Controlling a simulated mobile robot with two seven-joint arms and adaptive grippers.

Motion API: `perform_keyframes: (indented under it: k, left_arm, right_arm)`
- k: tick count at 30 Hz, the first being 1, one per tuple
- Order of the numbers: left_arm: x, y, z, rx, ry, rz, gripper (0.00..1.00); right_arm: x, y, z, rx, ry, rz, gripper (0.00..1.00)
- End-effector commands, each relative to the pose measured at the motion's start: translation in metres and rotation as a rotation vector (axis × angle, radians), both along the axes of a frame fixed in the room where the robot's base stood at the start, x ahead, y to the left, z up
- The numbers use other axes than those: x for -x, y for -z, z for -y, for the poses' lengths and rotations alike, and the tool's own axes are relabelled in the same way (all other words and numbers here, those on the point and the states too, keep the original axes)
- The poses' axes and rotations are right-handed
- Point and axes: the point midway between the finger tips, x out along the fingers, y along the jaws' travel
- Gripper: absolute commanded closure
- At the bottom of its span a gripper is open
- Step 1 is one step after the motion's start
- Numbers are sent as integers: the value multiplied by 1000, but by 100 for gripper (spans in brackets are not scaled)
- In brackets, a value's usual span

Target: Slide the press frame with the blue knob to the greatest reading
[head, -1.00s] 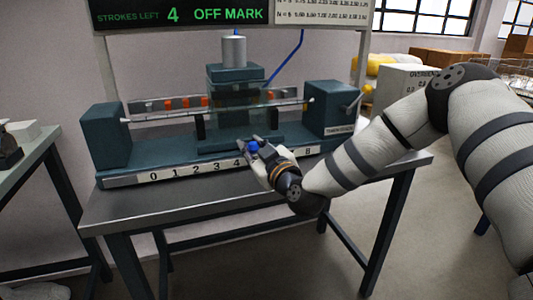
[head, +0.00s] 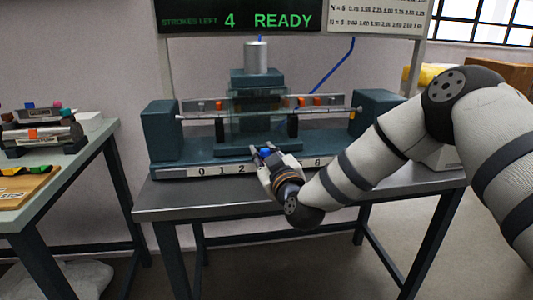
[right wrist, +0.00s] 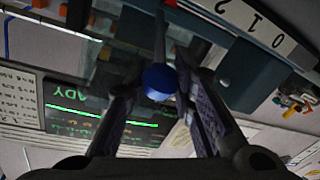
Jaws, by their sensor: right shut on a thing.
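The dark teal press frame (head: 250,92), with a grey cylinder on top, stands on the rail between two end blocks, a little left of the middle. Its blue knob (head: 266,152) sticks out at the front, above the number scale (head: 228,170). My right gripper (head: 267,156) is shut on the blue knob; the knob (right wrist: 158,82) shows between the fingers in the right wrist view. The display (head: 240,19) reads "STROKES LEFT 4 READY". My left gripper is out of view.
The left end block (head: 175,130) and right end block (head: 377,110) bound the rail. A chart board (head: 378,16) hangs at upper right. The grey table (head: 185,203) is bare in front. Another table (head: 75,165) with coloured parts stands at left.

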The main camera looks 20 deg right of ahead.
Motion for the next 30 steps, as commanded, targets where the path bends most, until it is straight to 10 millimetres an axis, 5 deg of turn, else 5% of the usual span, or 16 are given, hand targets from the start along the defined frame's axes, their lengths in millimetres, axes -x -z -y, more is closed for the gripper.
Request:
perform_keyframes:
  k: [4,14,24,30]
  left_arm:
    - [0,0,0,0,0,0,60]
    - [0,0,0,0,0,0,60]
    - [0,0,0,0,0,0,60]
    - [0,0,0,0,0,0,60]
  right_arm:
    - [0,1,1,0,2,-1,56]
    - [4,0,0,0,0,-1,56]
    - [87,1,-7,0,-2,-4,56]
    - [116,0,-9,0,0,-1,56]
